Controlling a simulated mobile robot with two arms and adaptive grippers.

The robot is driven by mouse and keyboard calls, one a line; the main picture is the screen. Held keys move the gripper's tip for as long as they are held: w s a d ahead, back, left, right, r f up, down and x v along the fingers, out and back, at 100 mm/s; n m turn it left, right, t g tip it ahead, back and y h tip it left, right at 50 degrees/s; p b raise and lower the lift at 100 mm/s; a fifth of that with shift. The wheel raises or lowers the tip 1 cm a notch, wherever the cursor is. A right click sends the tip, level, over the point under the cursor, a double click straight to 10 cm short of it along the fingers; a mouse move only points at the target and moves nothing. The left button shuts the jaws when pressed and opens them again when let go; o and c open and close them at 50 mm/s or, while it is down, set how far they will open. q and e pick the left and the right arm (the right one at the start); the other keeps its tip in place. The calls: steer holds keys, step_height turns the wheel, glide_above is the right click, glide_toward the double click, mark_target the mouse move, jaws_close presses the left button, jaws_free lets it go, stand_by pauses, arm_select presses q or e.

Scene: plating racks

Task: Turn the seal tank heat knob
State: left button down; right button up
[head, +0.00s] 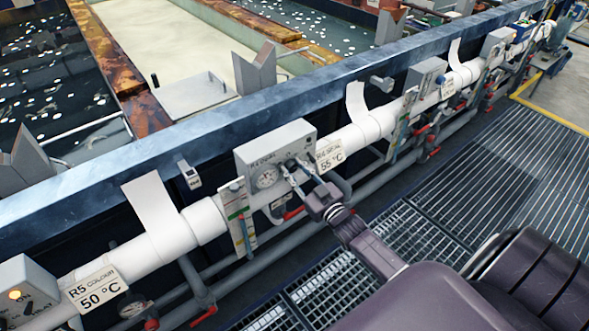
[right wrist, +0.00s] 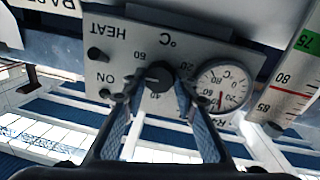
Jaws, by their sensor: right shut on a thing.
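The grey seal tank control box (head: 288,136) is mounted on the front pipe rail in the middle of the head view, beside a plate (head: 329,154) that appears to read "SEAL 55 °C". My right gripper (head: 297,172) reaches its front face. In the right wrist view the panel is upside down. The black heat knob (right wrist: 157,76) sits on a °C scale showing 20, 40 and 60. My right gripper (right wrist: 159,91) is shut on the knob, one finger on each side. The knob's exact setting is hard to read. My left gripper is not in view.
A round dial gauge (right wrist: 223,87) is beside the knob, and a thermometer strip (right wrist: 287,88) is farther right. Two black buttons (right wrist: 97,54) are on the panel's left. Another heater box (head: 28,285) is at lower left. Grated walkway (head: 430,240) lies in front.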

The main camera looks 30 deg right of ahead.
steer(key=shift+f, duration=0.15)
steer(key=o, duration=1.2)
steer(key=shift+c, duration=0.2)
steer(key=s, duration=1.2)
